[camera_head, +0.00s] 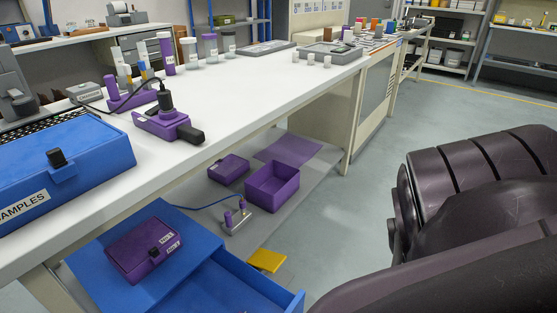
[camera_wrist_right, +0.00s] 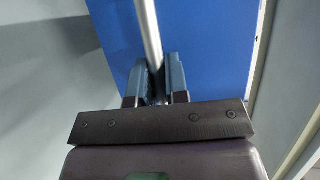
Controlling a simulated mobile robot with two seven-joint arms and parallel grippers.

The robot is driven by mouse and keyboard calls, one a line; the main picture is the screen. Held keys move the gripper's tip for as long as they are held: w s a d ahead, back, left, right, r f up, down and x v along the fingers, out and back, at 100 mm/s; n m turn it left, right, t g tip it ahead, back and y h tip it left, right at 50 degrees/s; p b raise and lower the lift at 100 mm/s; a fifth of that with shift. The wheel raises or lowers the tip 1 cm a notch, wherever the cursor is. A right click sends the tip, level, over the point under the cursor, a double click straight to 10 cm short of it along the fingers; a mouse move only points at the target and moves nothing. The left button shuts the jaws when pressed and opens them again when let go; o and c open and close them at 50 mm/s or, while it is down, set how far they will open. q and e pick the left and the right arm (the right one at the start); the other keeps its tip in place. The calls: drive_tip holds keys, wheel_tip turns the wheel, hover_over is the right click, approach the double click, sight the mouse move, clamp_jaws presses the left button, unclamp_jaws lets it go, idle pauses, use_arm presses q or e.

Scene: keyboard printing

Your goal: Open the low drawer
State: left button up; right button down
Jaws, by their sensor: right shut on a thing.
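The low blue drawer (camera_head: 258,284) is at the bottom of the head view, below the white bench. It is pulled out, and part of its inside shows; its front is cut off by the frame's lower edge. In the right wrist view the blue drawer front (camera_wrist_right: 205,50) fills the middle. A light metal bar handle (camera_wrist_right: 149,25) runs in front of it. My right gripper (camera_wrist_right: 156,78) is shut on this handle, with a finger on either side. In the head view my right arm covers the lower right, and its gripper is out of frame. My left gripper is in neither view.
A purple box (camera_head: 143,248) sits on the blue cabinet top (camera_head: 90,262) beside the drawer opening. A purple open bin (camera_head: 272,187) and a yellow piece (camera_head: 266,260) are on the lower shelf. A blue SAMPLES case (camera_head: 95,150) is on the bench (camera_head: 250,85). Grey floor (camera_head: 345,245) is clear.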

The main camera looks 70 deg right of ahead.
drive_tip(key=shift+d, duration=0.1)
drive_tip(key=c, duration=1.2)
unclamp_jaws()
drive_tip(key=shift+o, duration=0.3)
drive_tip(key=shift+r, duration=0.1)
